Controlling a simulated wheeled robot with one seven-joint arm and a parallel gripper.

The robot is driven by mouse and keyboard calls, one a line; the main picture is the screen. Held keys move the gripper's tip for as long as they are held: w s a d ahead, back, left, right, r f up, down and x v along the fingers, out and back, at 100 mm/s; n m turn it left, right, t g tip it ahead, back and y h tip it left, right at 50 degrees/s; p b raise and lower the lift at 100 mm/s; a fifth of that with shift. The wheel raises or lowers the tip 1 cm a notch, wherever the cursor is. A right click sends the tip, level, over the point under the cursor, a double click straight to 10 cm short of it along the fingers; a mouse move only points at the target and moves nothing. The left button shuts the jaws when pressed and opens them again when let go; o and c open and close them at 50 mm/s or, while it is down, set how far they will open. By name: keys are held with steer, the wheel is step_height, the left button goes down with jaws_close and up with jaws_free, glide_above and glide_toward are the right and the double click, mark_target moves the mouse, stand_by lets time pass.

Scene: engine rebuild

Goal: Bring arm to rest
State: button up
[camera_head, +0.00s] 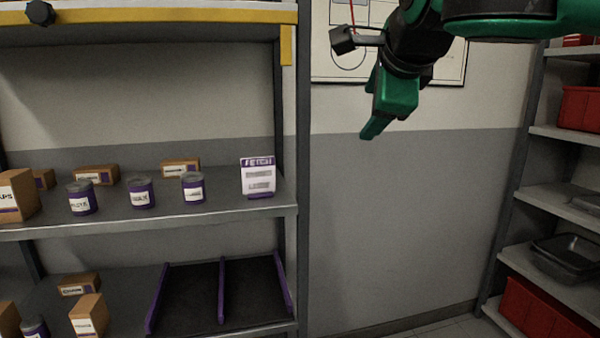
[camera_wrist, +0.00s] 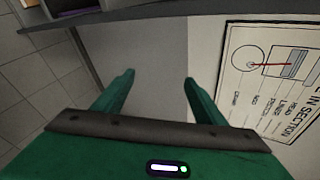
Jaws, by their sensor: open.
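My gripper (camera_head: 378,118) hangs at the upper middle right of the head view, green with a dark wrist, in front of the wall and its poster. In the wrist view my gripper (camera_wrist: 158,82) shows two green fingers spread apart with nothing between them. It is clear of the shelves and touches nothing that I can see. My green and black arm enters from the top right of the head view.
A shelf unit (camera_head: 150,226) on the left holds purple cans (camera_head: 140,193), boxes and a FETCH sign (camera_head: 258,177). A right shelf (camera_head: 560,201) holds red bins (camera_head: 582,108) and a dark tray (camera_head: 568,256). A poster (camera_wrist: 270,75) hangs on the wall. Floor between the shelves is clear.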

steer(key=s+d+f+n+g+h, duration=0.1)
steer(key=s+d+f+n+g, duration=0.25)
steer(key=d+f, duration=0.85)
steer(key=s+d+f+n+g+h, duration=0.2)
steer(key=s+d+f+n+g, duration=0.15)
steer(key=d+f, duration=0.75)
steer(key=s+d+f+n+g+y, duration=0.1)
steer(key=s+d+f+n+g, duration=0.1)
steer(key=s+f, duration=0.5)
steer(key=s+d+f+n+g+y, duration=0.2)
steer(key=s+f, duration=0.6)
steer(key=s, duration=0.5)
steer(key=shift+s+d+f+n+g, duration=0.15)
steer(key=shift+d+n+g, duration=0.4)
steer(key=shift+n, duration=0.55)
steer(key=shift+w+f, duration=0.2)
steer(key=shift+w, duration=0.45)
